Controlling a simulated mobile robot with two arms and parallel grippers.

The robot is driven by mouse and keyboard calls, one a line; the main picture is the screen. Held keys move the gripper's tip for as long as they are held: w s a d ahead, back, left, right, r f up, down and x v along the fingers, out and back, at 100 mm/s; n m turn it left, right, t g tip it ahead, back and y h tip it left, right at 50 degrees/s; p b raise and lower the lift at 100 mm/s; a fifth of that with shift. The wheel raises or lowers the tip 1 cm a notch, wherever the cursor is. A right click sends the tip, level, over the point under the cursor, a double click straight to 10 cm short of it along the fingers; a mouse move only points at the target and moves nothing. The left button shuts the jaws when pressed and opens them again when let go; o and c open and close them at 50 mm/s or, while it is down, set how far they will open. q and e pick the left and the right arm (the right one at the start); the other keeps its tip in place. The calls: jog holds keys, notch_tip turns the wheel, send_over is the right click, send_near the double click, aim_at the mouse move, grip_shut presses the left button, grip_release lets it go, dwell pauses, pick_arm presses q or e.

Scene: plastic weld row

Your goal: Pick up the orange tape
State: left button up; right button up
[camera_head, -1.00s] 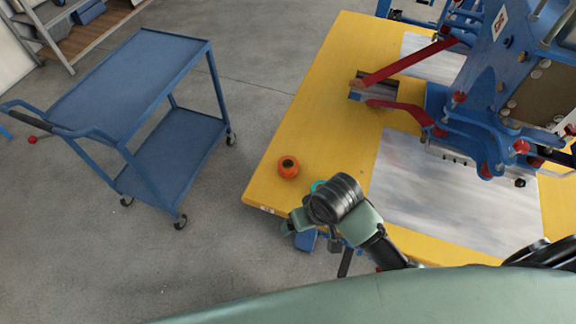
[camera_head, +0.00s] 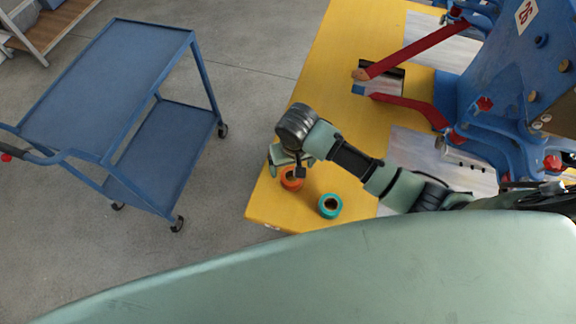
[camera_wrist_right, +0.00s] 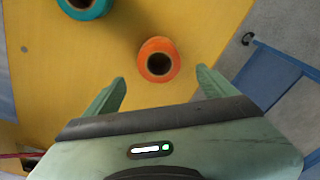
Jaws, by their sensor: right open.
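The orange tape (camera_head: 291,181) is a small roll with a dark centre hole. It lies on the yellow table near its left front corner. In the right wrist view the orange tape (camera_wrist_right: 158,60) sits ahead of my open right gripper (camera_wrist_right: 160,85), roughly centred between the two green fingers and a little beyond their tips. In the head view my right gripper (camera_head: 286,166) is at the tape and partly covers it. I cannot tell if the fingers touch it. My left gripper is not in view.
A teal tape roll (camera_head: 330,206) lies right of the orange one; it also shows in the right wrist view (camera_wrist_right: 84,5). The yellow table (camera_head: 312,100) carries a blue machine (camera_head: 505,75) with red handles. A blue cart (camera_head: 110,75) stands on the floor at left.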

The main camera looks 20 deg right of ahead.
aim_at(291, 180)
jog(key=f, duration=0.2)
jog(key=f+p, duration=0.1)
jog(key=shift+s+f, duration=0.35)
jog(key=shift+w+f, duration=0.15)
jog(key=shift+f, duration=0.5)
jog(key=shift+w+f, duration=0.15)
jog(key=shift+f, duration=0.75)
jog(key=c, duration=1.5)
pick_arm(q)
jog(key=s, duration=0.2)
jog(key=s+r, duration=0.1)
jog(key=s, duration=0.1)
pick_arm(e)
jog(key=shift+r, duration=0.1)
